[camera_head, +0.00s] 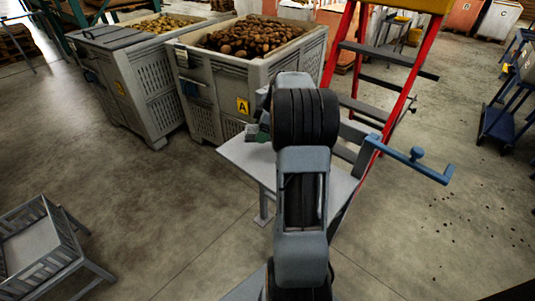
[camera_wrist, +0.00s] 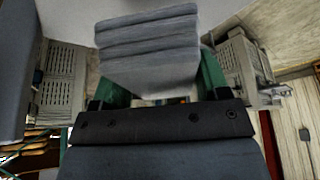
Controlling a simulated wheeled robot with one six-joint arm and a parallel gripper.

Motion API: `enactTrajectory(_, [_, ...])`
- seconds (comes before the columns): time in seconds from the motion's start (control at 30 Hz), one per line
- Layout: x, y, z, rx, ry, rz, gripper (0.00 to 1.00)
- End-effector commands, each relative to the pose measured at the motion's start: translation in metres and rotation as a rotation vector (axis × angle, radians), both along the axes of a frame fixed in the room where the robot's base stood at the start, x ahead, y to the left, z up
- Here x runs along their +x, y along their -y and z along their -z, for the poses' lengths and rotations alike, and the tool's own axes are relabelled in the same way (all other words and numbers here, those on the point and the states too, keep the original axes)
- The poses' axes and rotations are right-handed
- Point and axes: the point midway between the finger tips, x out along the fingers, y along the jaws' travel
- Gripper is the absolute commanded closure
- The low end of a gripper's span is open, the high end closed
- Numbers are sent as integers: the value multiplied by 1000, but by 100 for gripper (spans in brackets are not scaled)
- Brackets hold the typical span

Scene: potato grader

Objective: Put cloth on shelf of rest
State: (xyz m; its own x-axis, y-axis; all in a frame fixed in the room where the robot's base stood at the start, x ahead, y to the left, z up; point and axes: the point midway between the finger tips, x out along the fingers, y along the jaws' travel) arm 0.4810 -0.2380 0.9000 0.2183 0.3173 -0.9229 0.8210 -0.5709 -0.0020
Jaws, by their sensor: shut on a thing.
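A grey folded cloth (camera_wrist: 150,48), stacked in several layers, is between the green fingers of my gripper (camera_wrist: 160,86) in the wrist view. My gripper is shut on it. In the head view my arm hides the cloth and most of the gripper; only a small green part (camera_head: 256,134) shows at the arm's left side. A grey stand with a flat top (camera_head: 243,158) and a blue side bar (camera_head: 415,160) with a knob is under and behind my arm; it looks like the rest. I cannot tell whether the cloth touches its shelf.
Two grey crates of potatoes (camera_head: 205,88) (camera_head: 110,65) stand behind and left of the stand. A red stepladder (camera_head: 410,85) stands close behind it on the right. A low slatted grey frame (camera_head: 75,242) is at lower left. The floor between is clear.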

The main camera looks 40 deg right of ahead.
Motion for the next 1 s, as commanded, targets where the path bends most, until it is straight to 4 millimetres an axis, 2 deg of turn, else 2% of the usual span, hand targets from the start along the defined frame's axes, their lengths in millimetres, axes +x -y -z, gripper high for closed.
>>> enactTrajectory(0.1, [0,0,14,0,0,0,55])
enactTrajectory(0.27, [0,0,25,-1,-1,0,55])
enactTrajectory(0.57, [1,-2,64,0,0,-1,55])
enactTrajectory(1.0, [1,-1,70,-2,1,-1,55])
